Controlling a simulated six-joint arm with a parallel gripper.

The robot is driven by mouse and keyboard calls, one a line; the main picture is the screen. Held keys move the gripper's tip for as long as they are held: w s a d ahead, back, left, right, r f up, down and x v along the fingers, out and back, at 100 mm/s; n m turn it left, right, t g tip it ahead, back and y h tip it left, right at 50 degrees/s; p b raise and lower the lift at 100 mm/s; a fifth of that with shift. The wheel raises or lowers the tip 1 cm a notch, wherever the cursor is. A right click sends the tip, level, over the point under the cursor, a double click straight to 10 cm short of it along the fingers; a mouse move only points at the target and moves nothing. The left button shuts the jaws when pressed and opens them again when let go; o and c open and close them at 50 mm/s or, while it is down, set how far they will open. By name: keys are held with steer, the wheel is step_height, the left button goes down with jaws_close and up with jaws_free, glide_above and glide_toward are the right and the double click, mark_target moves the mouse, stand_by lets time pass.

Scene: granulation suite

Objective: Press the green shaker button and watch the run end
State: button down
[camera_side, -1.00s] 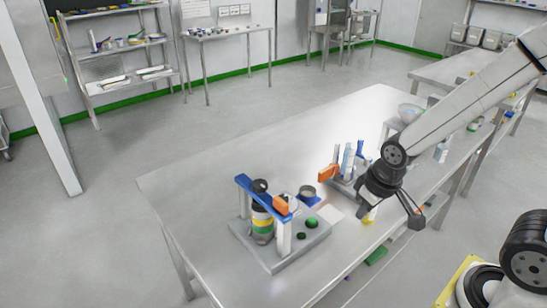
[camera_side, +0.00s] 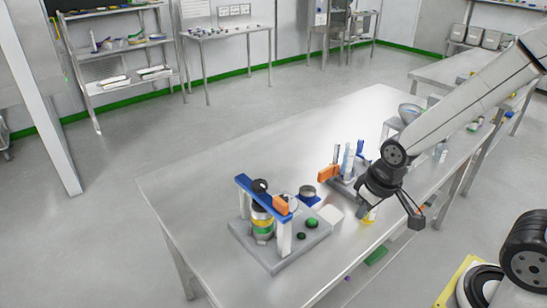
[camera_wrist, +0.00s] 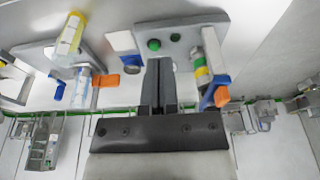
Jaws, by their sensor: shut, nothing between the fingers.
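The shaker stands on the bench's near left part: a grey base (camera_side: 275,258), a blue top bar (camera_side: 262,195) with an orange handle, and a banded sieve stack (camera_side: 262,226). A larger green button (camera_side: 312,222) sits on the base's right side, with a smaller dark green one (camera_side: 301,236) beside it. The wrist view shows the larger button (camera_wrist: 154,45) just past my fingertips and the smaller one (camera_wrist: 175,37) to its right. My gripper (camera_side: 363,213) is shut and empty, right of the shaker base. Contact with a button is not visible.
A rack with bottles (camera_side: 347,165) and an orange-handled piece (camera_side: 328,173) stands behind my gripper. A small round pot (camera_side: 307,191) on a blue pad and a white block (camera_side: 331,214) sit between rack and shaker. The bench's left part is clear.

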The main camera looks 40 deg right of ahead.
stand_by(0.3)
steer(key=m+t+y, duration=0.1)
steer(key=m+t, duration=0.6)
steer(key=m, duration=0.1)
glide_above(314, 222)
steer(key=shift+w+f, duration=0.1)
steer(key=shift+f, duration=2.7)
steer(key=shift+f, duration=0.15)
steer(key=shift+f, duration=4.25)
